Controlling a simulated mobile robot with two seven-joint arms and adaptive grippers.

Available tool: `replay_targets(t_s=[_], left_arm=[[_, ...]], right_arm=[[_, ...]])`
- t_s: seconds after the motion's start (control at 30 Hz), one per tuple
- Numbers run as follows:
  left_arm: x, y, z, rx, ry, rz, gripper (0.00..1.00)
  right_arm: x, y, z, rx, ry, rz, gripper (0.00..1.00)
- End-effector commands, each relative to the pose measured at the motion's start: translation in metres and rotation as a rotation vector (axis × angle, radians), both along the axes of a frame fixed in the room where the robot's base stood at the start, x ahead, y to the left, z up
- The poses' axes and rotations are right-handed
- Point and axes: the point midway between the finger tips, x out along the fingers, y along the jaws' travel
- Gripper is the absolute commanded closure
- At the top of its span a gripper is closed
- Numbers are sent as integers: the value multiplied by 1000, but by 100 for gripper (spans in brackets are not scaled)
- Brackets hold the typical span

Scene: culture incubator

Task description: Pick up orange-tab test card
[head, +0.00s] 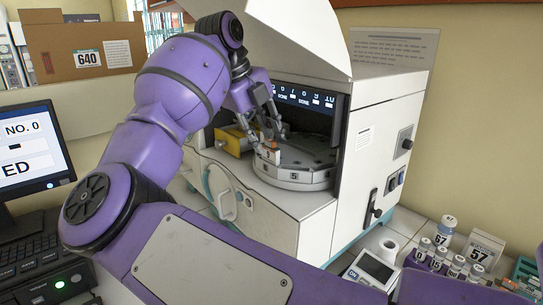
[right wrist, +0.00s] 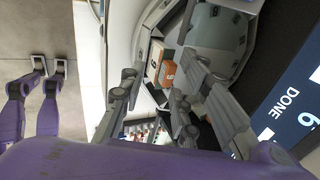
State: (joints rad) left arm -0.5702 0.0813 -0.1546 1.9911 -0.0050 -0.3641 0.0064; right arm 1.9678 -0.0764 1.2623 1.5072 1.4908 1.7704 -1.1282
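The orange-tab test card (head: 268,155) is a small white piece with an orange top, at the near edge of the round grey carousel (head: 300,177) inside the open incubator. My right gripper (head: 269,138) reaches down over the card from above. It is open, with its fingers apart around the card's position; whether a finger touches it I cannot tell.
The incubator's raised white lid (head: 290,35) hangs above my right gripper, and its side wall (head: 367,150) stands to the right. Several labelled bottles (head: 448,235) and a small display device (head: 371,270) stand at lower right.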

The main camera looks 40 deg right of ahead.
Motion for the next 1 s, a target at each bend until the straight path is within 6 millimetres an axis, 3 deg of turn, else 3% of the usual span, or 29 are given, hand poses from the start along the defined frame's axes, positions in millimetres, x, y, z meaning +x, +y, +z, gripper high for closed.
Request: replay_targets(t_s=[0.13,0.33,0.57,1.0], left_arm=[[-2,-1,0,-2,2,1,100],[-4,-1,-1,-3,6,3,100],[-4,-2,-1,-3,5,2,100],[3,-2,8,-4,-8,3,100]], right_arm=[[0,-6,-13,-1,0,0,70],[0,-6,-14,0,0,1,71],[0,-6,-14,0,0,1,100],[0,-6,-5,-1,-2,1,100]])
